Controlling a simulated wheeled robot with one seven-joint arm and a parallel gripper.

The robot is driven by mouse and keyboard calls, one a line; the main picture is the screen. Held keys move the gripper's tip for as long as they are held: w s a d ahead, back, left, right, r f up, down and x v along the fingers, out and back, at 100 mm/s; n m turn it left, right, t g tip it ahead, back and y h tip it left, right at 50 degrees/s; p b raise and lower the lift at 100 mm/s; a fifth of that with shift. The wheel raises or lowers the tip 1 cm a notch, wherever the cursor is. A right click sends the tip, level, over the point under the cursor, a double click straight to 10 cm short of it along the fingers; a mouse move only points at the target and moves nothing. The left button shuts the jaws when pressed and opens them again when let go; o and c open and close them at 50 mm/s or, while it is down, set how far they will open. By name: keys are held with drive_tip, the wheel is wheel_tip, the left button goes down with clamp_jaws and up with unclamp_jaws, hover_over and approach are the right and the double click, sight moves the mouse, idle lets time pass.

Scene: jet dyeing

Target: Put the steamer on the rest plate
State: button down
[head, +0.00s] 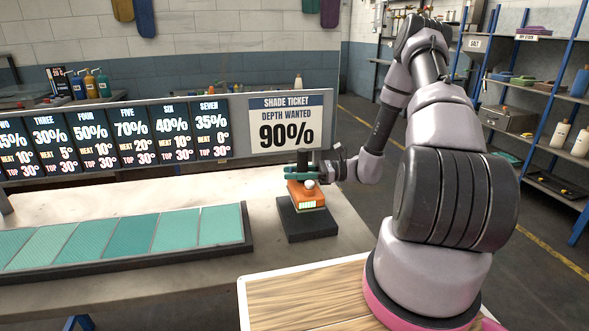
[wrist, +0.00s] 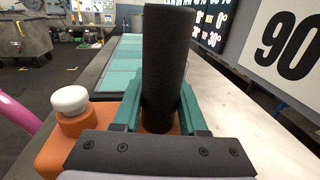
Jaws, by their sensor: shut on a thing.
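The steamer has an orange body (head: 306,195) with a white knob, a small lit display on its front and an upright black handle (wrist: 166,65). My gripper (head: 301,171) has green fingers and is shut around that handle; the fingers flank it in the wrist view (wrist: 160,98). The rest plate (head: 308,224) is a dark square block on the table. The steamer is upright right over the plate, its base at or very near the plate's top. I cannot tell whether they touch, and the plate is hidden in the wrist view.
A dark-framed row of teal swatches (head: 135,238) lies left of the plate. Behind stand a board of percentage cards (head: 130,130) and a shade ticket reading 90% (head: 286,122). The pale table top (head: 262,190) is bare around the plate. A wooden surface (head: 310,290) is in front.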

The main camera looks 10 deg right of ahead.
sight(288, 187)
drive_tip(key=shift+f, duration=2.25)
drive_tip(key=shift+f, duration=0.1)
drive_tip(key=shift+c, duration=2.2)
unclamp_jaws()
drive_tip(key=shift+f, duration=0.1)
